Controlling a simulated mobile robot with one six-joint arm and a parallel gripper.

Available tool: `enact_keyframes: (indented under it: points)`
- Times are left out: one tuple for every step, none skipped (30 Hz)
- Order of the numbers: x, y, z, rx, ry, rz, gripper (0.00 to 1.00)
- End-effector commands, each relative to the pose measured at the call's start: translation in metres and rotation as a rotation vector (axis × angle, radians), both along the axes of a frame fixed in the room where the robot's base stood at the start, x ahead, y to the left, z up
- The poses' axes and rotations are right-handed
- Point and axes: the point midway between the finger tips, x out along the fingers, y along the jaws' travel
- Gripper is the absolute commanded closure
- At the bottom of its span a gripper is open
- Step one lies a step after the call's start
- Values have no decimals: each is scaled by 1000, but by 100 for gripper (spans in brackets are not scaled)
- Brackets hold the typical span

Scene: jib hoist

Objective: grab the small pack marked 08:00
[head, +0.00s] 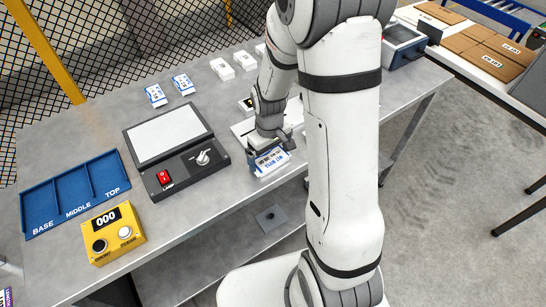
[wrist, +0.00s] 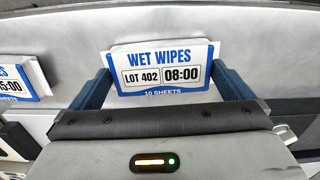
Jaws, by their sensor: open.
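The small pack marked 08:00 (wrist: 162,70) is a white and blue wet wipes pack, also reading LOT 402, in the wrist view. It lies between the two blue fingers of my gripper (wrist: 163,88), one on each side. The fingers are open, and I cannot tell whether either touches the pack. In the head view the same pack (head: 271,161) is at the table's front edge, under my gripper (head: 268,150). Part of it is hidden by the gripper.
Another pack ending in 5:00 (wrist: 14,82) lies to the left in the wrist view. The grey table (head: 225,192) also holds a lamp panel (head: 172,140), a blue tray (head: 28,200) marked BASE, MIDDLE, TOP, a yellow counter box (head: 116,236) and several packs farther back.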

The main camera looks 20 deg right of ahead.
Motion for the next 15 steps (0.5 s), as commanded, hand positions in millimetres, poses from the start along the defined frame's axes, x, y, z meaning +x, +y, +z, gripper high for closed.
enact_keyframes:
  points:
    - [0, 0, 0, 0, 0, 0, 0]
    - [0, 0, 0, 0, -1, 0, 0]
    - [0, 0, 0, 0, -1, 0, 0]
    - [0, 0, 0, 0, 0, 0, 0]
    - [0, 0, 0, 0, 0, 0, 0]
    - [0, 0, 0, 0, 0, 0, 2]
    - [0, 0, 0, 0, 0, 0, 5]
    - [0, 0, 0, 0, 0, 1, 7]
    - [0, 0, 0, 0, 0, 1, 11]
    - [0, 0, 0, 0, 0, 1, 13]
    - [0, 0, 0, 0, 0, 1, 16]
    - [0, 0, 0, 0, 0, 1, 19]
    - [0, 1, 0, 0, 0, 1, 21]
    - [0, 1, 0, 0, 0, 1, 24]
    - [0, 1, 0, 0, 0, 1, 27]
